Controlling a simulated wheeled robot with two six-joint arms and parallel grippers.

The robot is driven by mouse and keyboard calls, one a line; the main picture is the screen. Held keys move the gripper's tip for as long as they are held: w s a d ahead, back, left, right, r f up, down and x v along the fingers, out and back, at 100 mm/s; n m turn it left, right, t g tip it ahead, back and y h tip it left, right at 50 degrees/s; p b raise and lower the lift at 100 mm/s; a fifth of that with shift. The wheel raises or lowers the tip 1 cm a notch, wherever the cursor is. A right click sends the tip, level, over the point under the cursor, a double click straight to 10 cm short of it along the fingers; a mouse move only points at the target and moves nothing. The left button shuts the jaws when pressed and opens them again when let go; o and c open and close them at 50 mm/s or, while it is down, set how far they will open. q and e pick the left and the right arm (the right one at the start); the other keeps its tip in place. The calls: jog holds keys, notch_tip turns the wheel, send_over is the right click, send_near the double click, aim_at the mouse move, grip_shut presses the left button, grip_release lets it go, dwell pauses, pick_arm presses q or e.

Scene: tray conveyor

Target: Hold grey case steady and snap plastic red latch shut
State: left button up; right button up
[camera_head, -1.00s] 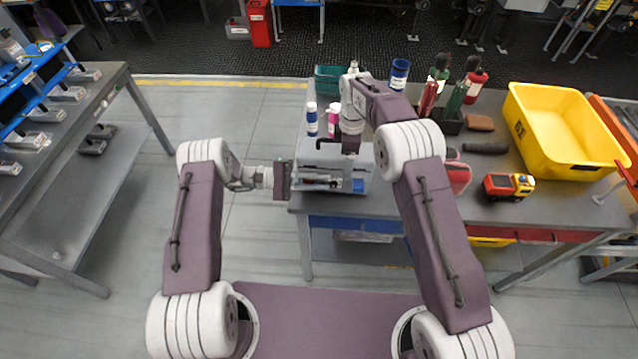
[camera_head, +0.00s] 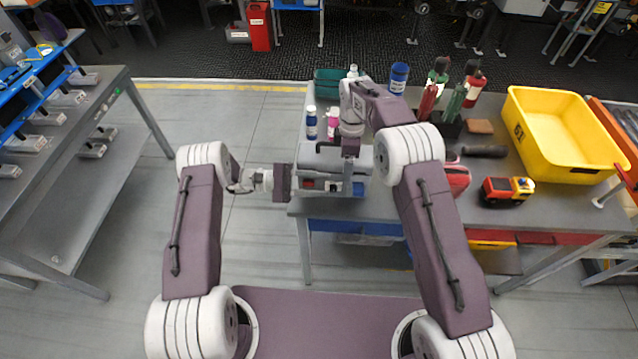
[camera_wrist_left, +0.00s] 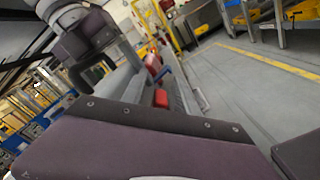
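The grey case (camera_head: 308,153) sits at the near left corner of the workbench. A small red latch (camera_head: 308,184) shows on its front, beside a dark part and a blue patch (camera_head: 358,188). In the left wrist view a red block, likely the latch (camera_wrist_left: 161,98), shows just past my purple finger. My left gripper (camera_head: 284,183) is just left of the case front, close to the red latch; its finger gap is not clear. My right gripper (camera_head: 348,148) is over the top of the case, apparently touching it; its fingers are partly hidden.
A blue bottle (camera_head: 311,122) and a pink bottle (camera_head: 333,120) stand behind the case. A red pouch (camera_head: 457,178), a toy truck (camera_head: 507,190) and a yellow bin (camera_head: 565,140) are to the right. Open floor lies left of the bench.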

pick_arm(q)
jog(key=a, duration=1.2)
jog(key=c, duration=0.6)
jog(key=shift+n, duration=0.8)
grip_shut()
jog(key=s+a+f+n+t+h, duration=0.25)
jog(key=s+f+n, duration=0.4)
jog(key=n, duration=1.25)
jog(key=w+d+r, duration=0.4)
jog(key=d, duration=0.5)
jog(key=shift+w+d+r+t+y, duration=0.15)
jog(key=shift+r+t+y, duration=0.15)
jog(key=shift+t+y, duration=0.15)
